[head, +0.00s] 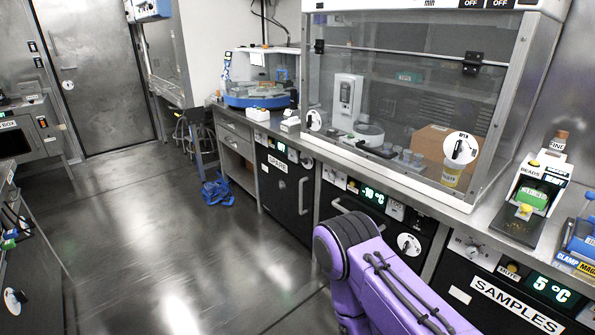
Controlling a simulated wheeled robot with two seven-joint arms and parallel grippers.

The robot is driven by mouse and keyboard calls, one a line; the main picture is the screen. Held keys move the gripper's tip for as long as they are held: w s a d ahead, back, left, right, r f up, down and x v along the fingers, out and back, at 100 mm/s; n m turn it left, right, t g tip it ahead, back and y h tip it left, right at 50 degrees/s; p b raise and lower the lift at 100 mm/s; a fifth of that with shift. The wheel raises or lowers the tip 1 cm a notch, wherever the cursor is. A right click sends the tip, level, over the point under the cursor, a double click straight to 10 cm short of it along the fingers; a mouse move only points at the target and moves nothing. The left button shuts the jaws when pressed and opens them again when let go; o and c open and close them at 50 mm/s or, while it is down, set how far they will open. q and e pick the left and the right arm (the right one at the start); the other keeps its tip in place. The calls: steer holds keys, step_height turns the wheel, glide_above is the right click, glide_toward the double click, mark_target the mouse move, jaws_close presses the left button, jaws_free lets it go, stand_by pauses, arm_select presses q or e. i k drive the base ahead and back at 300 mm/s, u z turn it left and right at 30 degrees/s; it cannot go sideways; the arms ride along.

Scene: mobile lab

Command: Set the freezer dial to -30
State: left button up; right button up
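A black-fronted cold unit under the bench carries a green display (373,195) that appears to read -10 °C. A white panel with a small knob (334,177) is left of this display, and another small white panel (396,210) is right of it. I cannot tell which is the dial or read its marks. A round white disc with a black handle (408,244) is lower on the front. My purple arm rises from the bottom right and hides part of this unit. Neither of my grippers is in view.
The SAMPLES unit (515,305) at right shows 5 °C, with a knob panel (474,251). The SPARE unit (284,195) stands left. A glass hood (400,100) stands on the bench. A blue crumpled item (217,190) lies on the floor. Open floor (170,235) is at left.

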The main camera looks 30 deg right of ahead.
mark_target(331, 176)
steer(key=z, duration=0.1)
steer(key=i, duration=0.8)
steer(key=z, duration=1.1)
steer(key=i, duration=0.65)
steer(key=z, duration=0.75)
